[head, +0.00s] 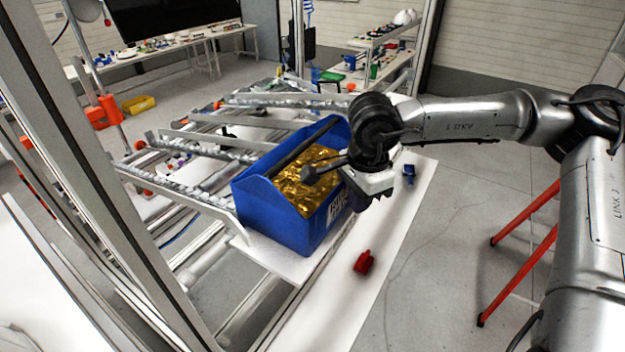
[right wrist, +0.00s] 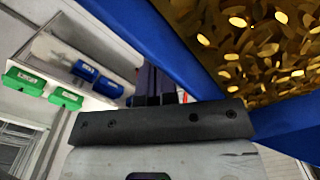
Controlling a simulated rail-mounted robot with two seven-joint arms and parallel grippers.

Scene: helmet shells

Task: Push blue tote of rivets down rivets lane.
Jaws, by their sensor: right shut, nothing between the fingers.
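The blue tote (head: 282,228) of gold rivets (head: 300,180) sits at the near end of the sloped roller lanes (head: 200,150), on a white board, with a partly visible white label on its side. My right gripper (head: 308,176) is shut and empty, its fingers pointing left over the tote's rivets in the head view. In the right wrist view the dark fingers (right wrist: 155,86) are beside the tote's blue wall (right wrist: 190,50); I cannot tell whether they touch it. The lane labels are not readable. My left gripper is not in view.
A red clip-like part (head: 364,262) and a small blue part (head: 408,172) lie on the white surface right of the tote. A metal frame post (head: 100,150) stands at left. Green bins (right wrist: 45,88) and blue bins (right wrist: 97,78) show in the right wrist view.

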